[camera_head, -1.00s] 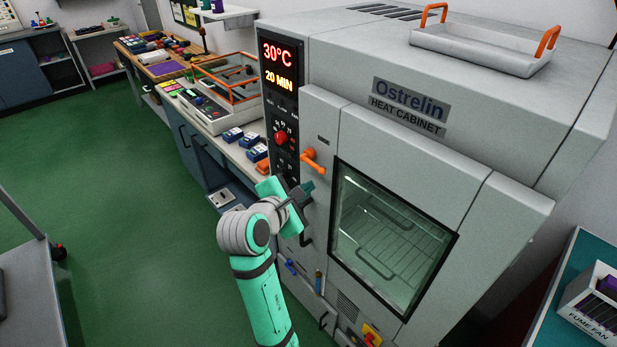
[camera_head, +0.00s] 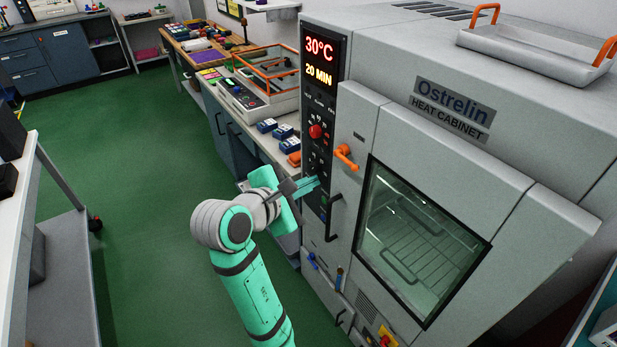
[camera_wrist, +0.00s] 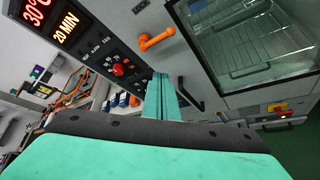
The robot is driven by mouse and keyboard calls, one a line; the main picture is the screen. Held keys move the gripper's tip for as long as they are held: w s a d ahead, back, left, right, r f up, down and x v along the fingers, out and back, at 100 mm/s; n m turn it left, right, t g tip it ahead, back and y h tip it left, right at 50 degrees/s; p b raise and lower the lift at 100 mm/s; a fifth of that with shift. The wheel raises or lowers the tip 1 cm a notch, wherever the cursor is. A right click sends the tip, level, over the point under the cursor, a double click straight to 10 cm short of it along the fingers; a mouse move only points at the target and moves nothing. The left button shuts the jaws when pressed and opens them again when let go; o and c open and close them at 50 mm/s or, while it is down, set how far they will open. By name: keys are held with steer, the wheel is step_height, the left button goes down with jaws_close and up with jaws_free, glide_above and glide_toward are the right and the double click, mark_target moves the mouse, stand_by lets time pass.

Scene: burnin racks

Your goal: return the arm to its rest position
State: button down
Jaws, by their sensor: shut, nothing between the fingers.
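My gripper (camera_head: 312,183) is at the end of my green arm, in front of the lower part of the heat cabinet's control panel. Its fingers are together with nothing between them. In the wrist view the closed green fingers (camera_wrist: 161,97) point toward the cabinet (camera_wrist: 150,65) between the panel and the glass door. I cannot tell whether the fingertips touch the cabinet. The arm is extended and bent at the wrist.
The grey heat cabinet (camera_head: 440,160) fills the right, with an orange door handle (camera_head: 346,157) and a red knob (camera_head: 316,131). A bench with blue boxes (camera_head: 267,125) runs behind. A grey cart (camera_head: 60,250) stands at left. Green floor (camera_head: 150,200) is clear between them.

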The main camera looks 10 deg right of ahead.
steer(key=s+a+f+m+t+y, duration=0.1)
steer(key=s+a+f+y, duration=0.1)
steer(key=f, duration=0.7)
steer(key=s+a+f+m+t+y, duration=0.1)
steer(key=a+f, duration=0.1)
steer(key=f, duration=0.6)
steer(key=s+a+f+m+t+y, duration=0.1)
steer(key=s+a+f+m+y, duration=0.25)
steer(key=s+f, duration=0.7)
steer(key=s+a+f+m+t+y, duration=0.1)
steer(key=s+a+f+m+y, duration=0.15)
steer(key=s+m, duration=0.75)
steer(key=s+d+r+m, duration=0.1)
steer(key=s+r, duration=0.1)
steer(key=s, duration=0.6)
steer(key=s+d+r+m+t, duration=0.1)
steer(key=s, duration=0.8)
steer(key=shift+s+r, duration=0.15)
steer(key=shift+r, duration=0.25)
